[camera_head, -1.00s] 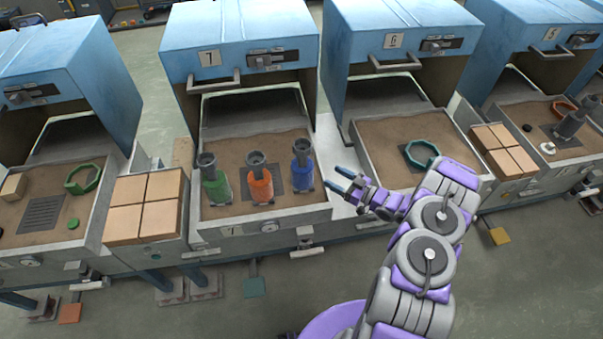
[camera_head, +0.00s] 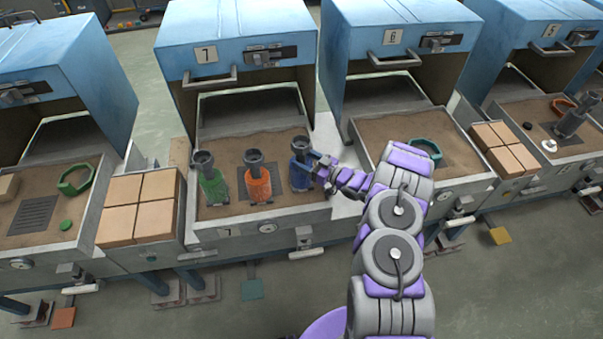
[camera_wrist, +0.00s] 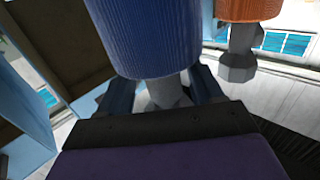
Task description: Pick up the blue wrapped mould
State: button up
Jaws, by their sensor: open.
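The blue wrapped mould (camera_head: 300,177) stands upright at the right of the sand tray of station 7, with a dark grey cup on top. My gripper (camera_head: 313,168) is at its right side, with the fingers reaching to the mould in the head view. In the wrist view the blue mould (camera_wrist: 152,38) fills the upper middle. The open fingers of my gripper (camera_wrist: 160,92) lie on either side of its lower end. Whether the fingers touch it cannot be told.
An orange wrapped mould (camera_head: 258,184) and a green wrapped mould (camera_head: 213,188) stand to the left in the same tray (camera_head: 270,217). Station 6 with a green ring (camera_head: 428,149) is on the right. Cardboard boxes (camera_head: 140,205) sit left of the tray.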

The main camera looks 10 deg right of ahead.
jog(key=shift+x, duration=0.9)
jog(key=shift+s, duration=0.1)
grip_shut()
jog(key=shift+r, duration=0.1)
